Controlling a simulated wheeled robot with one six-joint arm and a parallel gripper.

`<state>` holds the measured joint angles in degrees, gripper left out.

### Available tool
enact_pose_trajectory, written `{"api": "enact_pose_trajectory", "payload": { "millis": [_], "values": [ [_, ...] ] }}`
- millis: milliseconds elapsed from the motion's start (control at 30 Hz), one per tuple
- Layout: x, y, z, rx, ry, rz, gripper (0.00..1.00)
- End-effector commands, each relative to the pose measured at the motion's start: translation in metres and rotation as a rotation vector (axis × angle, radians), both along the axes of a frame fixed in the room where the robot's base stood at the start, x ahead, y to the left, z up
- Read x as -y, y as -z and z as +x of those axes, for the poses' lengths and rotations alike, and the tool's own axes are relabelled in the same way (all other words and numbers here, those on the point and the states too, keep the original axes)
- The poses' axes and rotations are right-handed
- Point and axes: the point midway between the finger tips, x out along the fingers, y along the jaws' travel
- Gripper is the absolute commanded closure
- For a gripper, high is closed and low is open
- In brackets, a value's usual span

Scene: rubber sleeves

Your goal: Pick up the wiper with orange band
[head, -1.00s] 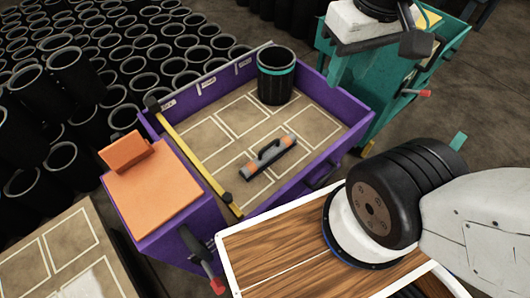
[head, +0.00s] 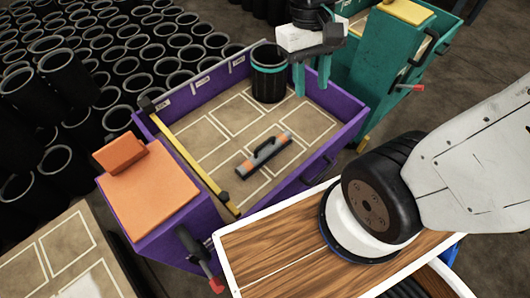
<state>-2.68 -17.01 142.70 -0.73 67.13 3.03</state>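The wiper (head: 264,154) with a black handle, a grey body and orange sections lies on the tan, white-lined floor of the purple bin (head: 335,150) in the head view. My gripper (head: 311,84) has teal fingers pointing down, standing apart with nothing seen between them. It is above the bin's back right part, up and to the right of the wiper and not touching it.
A black sleeve with a teal band (head: 268,75) stands in the bin's back corner, just left of my gripper. A yellow bar (head: 190,155) crosses the bin's left side. A teal cart (head: 385,65) stands behind on the right. Bin floor around the wiper is clear.

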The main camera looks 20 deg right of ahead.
Motion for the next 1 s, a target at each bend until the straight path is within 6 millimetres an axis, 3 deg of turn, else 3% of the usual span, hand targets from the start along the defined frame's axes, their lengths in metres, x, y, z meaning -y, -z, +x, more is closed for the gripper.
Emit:
{"api": "enact_pose_trajectory", "payload": {
  "millis": [267,400,800,1000],
  "values": [
    [-0.006,0.080,0.054,-0.129,0.143,-0.074,0.64],
    [-0.010,0.130,0.077,-0.161,0.248,-0.126,0.64],
    [-0.021,0.294,0.117,-0.145,0.652,-0.287,0.64],
    [-0.025,0.353,0.143,-0.041,0.930,-0.318,0.64]
  ]
}}
